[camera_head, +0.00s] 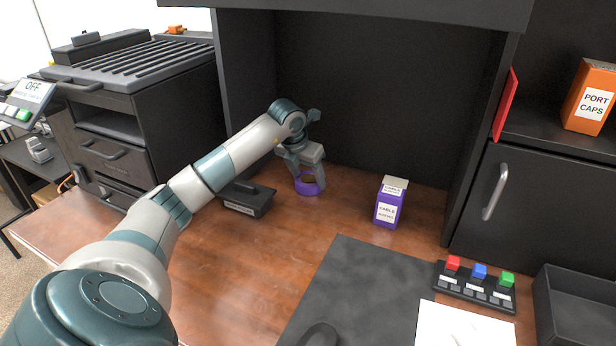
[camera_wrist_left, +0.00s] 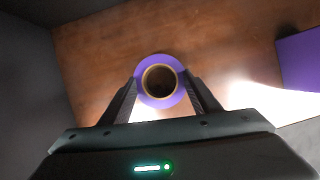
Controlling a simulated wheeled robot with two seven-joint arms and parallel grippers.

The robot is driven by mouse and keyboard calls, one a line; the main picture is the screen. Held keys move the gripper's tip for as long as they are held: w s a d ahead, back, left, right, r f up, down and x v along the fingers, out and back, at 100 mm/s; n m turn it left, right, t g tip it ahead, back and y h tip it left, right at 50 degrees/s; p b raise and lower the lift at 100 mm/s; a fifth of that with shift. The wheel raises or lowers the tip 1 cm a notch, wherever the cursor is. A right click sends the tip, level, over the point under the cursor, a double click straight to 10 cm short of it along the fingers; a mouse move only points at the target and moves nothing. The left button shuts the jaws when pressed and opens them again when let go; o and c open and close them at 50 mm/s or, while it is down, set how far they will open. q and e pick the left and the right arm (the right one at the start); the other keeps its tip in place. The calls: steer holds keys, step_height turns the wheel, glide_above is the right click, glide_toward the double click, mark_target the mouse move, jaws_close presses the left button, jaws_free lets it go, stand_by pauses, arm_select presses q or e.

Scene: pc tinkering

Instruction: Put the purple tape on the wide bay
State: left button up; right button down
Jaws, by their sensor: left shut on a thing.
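The purple tape (camera_head: 309,188) is a roll with a tan core, at the back of the wooden desk inside the dark alcove. My left gripper (camera_head: 308,178) reaches down over it from the left and is shut on it. In the left wrist view the purple tape (camera_wrist_left: 160,82) sits between the two fingers of my left gripper (camera_wrist_left: 160,92), its round opening facing the camera. I cannot tell whether the tape touches the desk. No place labelled as the wide bay can be made out. My right gripper is not in view.
A black labelled box (camera_head: 247,199) stands left of the tape. A purple cable box (camera_head: 390,203) stands to its right. A dark mat (camera_head: 360,290), a button block (camera_head: 474,287) and a black tray (camera_head: 575,305) lie nearer, to the right. Bare wood (camera_head: 235,265) shows in front.

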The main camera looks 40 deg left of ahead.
arm_select(q)
steer(key=shift+f, duration=0.1)
steer(key=o, duration=1.1)
steer(key=v, duration=1.2)
